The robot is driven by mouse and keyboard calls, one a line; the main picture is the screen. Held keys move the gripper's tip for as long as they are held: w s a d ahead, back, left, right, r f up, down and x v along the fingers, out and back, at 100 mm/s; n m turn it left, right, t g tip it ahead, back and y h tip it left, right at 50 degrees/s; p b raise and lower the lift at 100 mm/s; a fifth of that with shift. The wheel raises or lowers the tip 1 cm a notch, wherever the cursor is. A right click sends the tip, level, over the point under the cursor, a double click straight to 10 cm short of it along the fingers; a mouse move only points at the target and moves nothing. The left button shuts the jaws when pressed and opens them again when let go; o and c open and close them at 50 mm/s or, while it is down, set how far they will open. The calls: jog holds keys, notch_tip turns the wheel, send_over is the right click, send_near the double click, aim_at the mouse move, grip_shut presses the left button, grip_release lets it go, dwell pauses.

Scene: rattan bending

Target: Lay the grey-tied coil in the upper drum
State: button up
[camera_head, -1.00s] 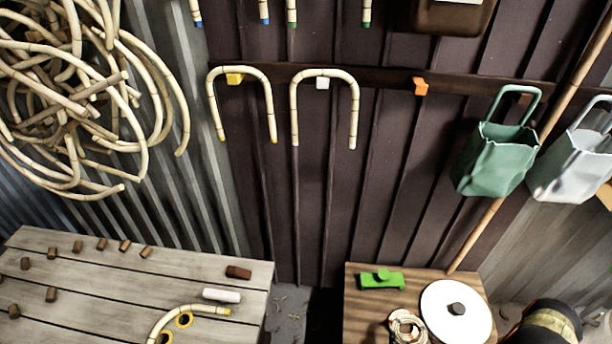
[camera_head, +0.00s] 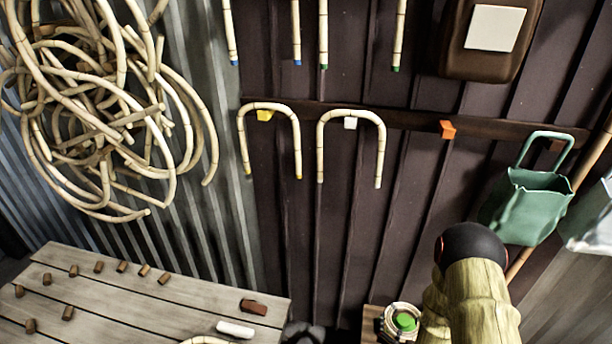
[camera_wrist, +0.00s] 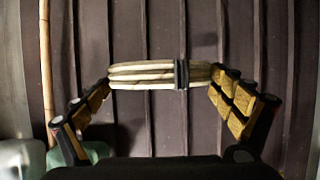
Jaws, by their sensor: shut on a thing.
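My gripper (camera_wrist: 160,80) shows in the wrist view, its two padded fingers on either side of a pale rattan coil (camera_wrist: 140,76). It is shut on this coil, which is seen edge-on with a dark grey tie (camera_wrist: 182,74). In the head view a small pale coil (camera_head: 388,323) shows at the bottom, ringed around a green patch; it looks like the held coil, but I cannot be sure. My gripper is not clear there. A brown rounded container (camera_head: 455,40) with a pale square label is at the upper right; I cannot tell whether it is the upper drum.
Two bent canes (camera_head: 271,106) (camera_head: 352,107) hang on the dark wall rail (camera_head: 400,119), which has an orange peg (camera_head: 448,129). A green bag (camera_head: 535,205) hangs at right. A rattan tangle (camera_head: 110,110) hangs left above a slatted table (camera_head: 130,305) with small blocks.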

jog(key=w+a+r+n+y, duration=0.1)
jog(key=w+a+r+y, duration=0.1)
jog(key=a, duration=0.5)
jog(key=w+a+r+n+y, duration=0.2)
jog(key=a+r, duration=0.3)
jog(key=a, duration=0.3)
jog(key=shift+w+n+t, duration=0.3)
jog(key=shift+w+t, duration=0.1)
jog(key=shift+f, duration=0.1)
